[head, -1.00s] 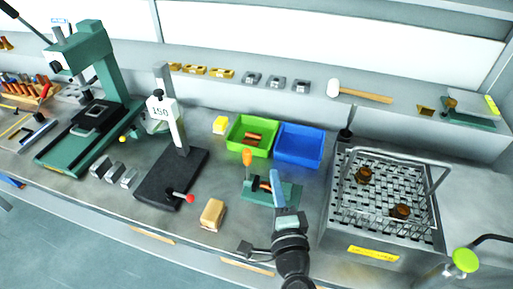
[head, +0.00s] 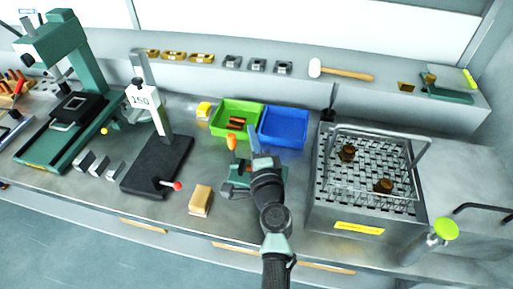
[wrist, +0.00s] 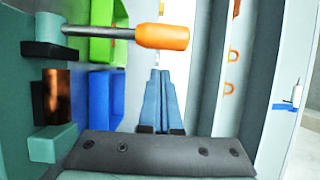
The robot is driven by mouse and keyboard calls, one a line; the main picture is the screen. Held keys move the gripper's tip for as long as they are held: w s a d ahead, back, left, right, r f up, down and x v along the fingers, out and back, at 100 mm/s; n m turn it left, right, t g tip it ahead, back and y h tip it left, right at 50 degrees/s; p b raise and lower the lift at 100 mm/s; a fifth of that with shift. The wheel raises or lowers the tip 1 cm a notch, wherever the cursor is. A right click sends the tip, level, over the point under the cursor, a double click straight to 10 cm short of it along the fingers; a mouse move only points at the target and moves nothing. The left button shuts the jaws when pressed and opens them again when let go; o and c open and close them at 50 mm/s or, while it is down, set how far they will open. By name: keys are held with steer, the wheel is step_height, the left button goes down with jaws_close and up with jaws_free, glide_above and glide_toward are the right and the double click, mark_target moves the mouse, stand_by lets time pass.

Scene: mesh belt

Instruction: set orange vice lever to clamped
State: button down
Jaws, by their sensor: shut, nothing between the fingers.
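The green vice (head: 238,187) sits on the bench in front of the bins, partly hidden behind my arm. Its lever has an orange grip (head: 231,142) that stands up above the vice in the head view. In the wrist view the orange grip (wrist: 162,36) ends a grey rod coming from the vice at the left. A copper-brown piece (wrist: 57,92) shows beside a dark vice jaw. My gripper (head: 252,129) is shut and empty, with blue fingers. In the wrist view the closed fingertips (wrist: 160,72) lie just below the orange grip; I cannot tell whether they touch it.
A green bin (head: 218,130) and a blue bin (head: 285,143) stand behind the vice. A wire basket (head: 325,165) is at the right and a black height gauge base (head: 150,172) at the left. A tan block (head: 200,200) lies near the front edge.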

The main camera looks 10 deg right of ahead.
mark_target(233, 152)
steer(key=s+a, duration=0.1)
steer(key=s+a+p, duration=0.1)
steer(key=a, duration=0.1)
steer(key=shift+p, duration=0.3)
steer(key=shift+f+b, duration=0.25)
steer(key=shift+b, duration=0.65)
steer(key=shift+s+b, duration=0.1)
steer(key=shift+b, duration=0.3)
steer(key=shift+s+r, duration=0.1)
steer(key=shift+r, duration=0.05)
steer(key=shift+b, duration=0.45)
